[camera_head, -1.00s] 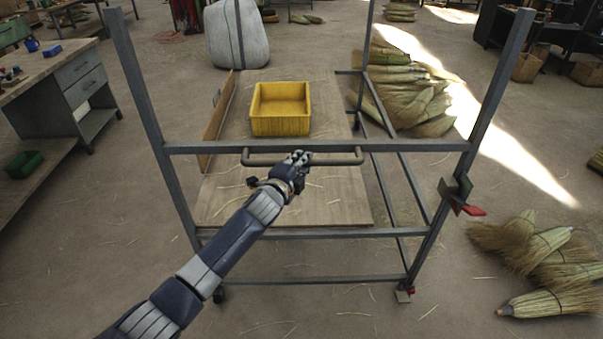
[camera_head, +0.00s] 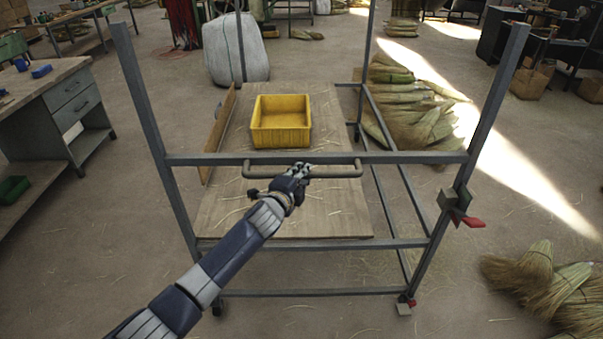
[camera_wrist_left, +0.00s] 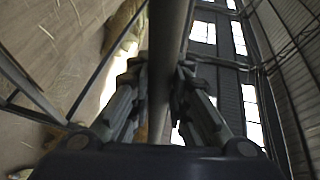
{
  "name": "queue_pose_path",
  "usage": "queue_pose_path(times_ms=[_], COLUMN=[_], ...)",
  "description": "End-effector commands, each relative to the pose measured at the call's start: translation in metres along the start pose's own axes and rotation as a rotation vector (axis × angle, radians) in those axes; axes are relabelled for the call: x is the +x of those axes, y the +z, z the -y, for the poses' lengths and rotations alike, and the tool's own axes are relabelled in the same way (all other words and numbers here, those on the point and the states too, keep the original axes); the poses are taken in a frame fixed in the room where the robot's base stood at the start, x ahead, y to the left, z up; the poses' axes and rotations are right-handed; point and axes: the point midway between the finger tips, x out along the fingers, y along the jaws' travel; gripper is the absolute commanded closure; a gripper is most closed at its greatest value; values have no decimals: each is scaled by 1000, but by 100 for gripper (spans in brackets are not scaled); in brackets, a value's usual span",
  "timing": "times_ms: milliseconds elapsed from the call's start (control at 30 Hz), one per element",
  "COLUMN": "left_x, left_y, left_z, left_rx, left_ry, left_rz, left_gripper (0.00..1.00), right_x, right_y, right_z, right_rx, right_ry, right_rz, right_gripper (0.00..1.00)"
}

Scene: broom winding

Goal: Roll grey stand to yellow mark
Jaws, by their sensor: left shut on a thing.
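The grey stand (camera_head: 330,158) is a metal frame on casters with a wooden shelf (camera_head: 235,218) and a yellow bin (camera_head: 281,122) on it. A horizontal handle bar (camera_head: 335,171) is on its near side. My left gripper (camera_head: 299,170) is shut on the handle bar, near its middle. In the left wrist view the bar (camera_wrist_left: 166,70) runs between the fingers. My right gripper is not in view. No yellow mark shows on the visible floor.
A workbench with drawers (camera_head: 72,98) stands at the left. A white sack (camera_head: 237,50) stands ahead, behind the shelf. Broom bundles lie at the right (camera_head: 405,100) and lower right (camera_head: 555,285).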

Motion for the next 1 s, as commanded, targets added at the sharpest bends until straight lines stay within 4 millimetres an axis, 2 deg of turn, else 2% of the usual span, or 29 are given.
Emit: queue_pose_path(times_ms=[100, 300, 333, 400, 767, 1000], left_x=[0, 0, 0, 0, -1, -17], left_y=[0, 0, 0, 0, 0, 1], left_z=[0, 0, 0, 0, 0, -1], left_rx=[1, 2, 2, 2, 2, 2], left_ry=[-1, -1, -1, -1, 0, 0], left_rz=[-1, -1, -1, 0, 0, 0], left_gripper=[100, 100, 76, 62, 62, 62], right_x=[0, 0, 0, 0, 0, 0], right_y=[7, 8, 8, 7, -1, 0], right_z=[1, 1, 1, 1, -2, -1], right_rx=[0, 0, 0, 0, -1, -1], right_ry=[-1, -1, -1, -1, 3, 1], right_rz=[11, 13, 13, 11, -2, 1], right_gripper=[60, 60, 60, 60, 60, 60])
